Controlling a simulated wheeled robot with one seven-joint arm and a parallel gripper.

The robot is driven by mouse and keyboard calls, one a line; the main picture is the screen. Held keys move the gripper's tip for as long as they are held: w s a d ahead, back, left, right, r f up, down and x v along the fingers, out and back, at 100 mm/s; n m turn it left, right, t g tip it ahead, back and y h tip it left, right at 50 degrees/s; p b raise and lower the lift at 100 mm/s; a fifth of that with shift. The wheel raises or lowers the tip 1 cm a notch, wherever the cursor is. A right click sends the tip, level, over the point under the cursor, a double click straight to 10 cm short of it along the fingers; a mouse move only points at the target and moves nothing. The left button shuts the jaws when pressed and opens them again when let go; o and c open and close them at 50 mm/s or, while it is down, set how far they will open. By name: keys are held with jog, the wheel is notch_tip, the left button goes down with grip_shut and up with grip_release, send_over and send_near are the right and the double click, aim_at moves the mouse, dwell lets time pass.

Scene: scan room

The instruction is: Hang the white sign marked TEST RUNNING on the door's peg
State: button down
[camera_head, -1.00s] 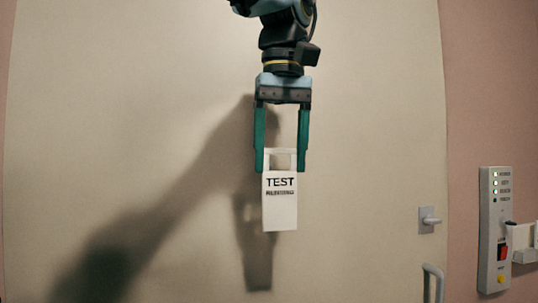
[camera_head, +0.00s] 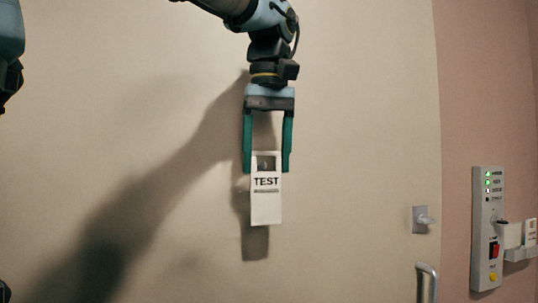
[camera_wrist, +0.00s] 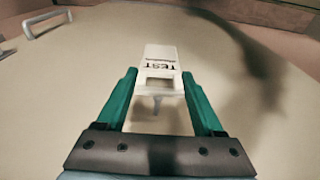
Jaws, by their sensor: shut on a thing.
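The white sign (camera_head: 266,207) marked TEST hangs upright from my gripper (camera_head: 267,168), whose two green fingers are shut on its sides near the top. The line under TEST is too small to read. The sign has a rectangular opening near its top. A small peg (camera_head: 265,164) shows through that opening in the head view. In the wrist view the sign (camera_wrist: 160,58) lies between the fingertips and the peg (camera_wrist: 157,103) shows by its top edge. I cannot tell whether the peg passes through the opening or stays behind it.
The large pale door (camera_head: 345,110) fills most of the view. A control panel (camera_head: 488,230) with green lights and a red switch is on the pink wall. The door around the sign is bare.

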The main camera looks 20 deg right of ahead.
jog(key=shift+w+d+f, duration=0.1)
jog(key=shift+w, duration=0.75)
jog(key=shift+w+d+f, duration=0.1)
jog(key=shift+w, duration=0.75)
jog(key=shift+w+d+f+p, duration=0.1)
jog(key=shift+w+f+p, duration=0.25)
jog(key=shift+w, duration=0.4)
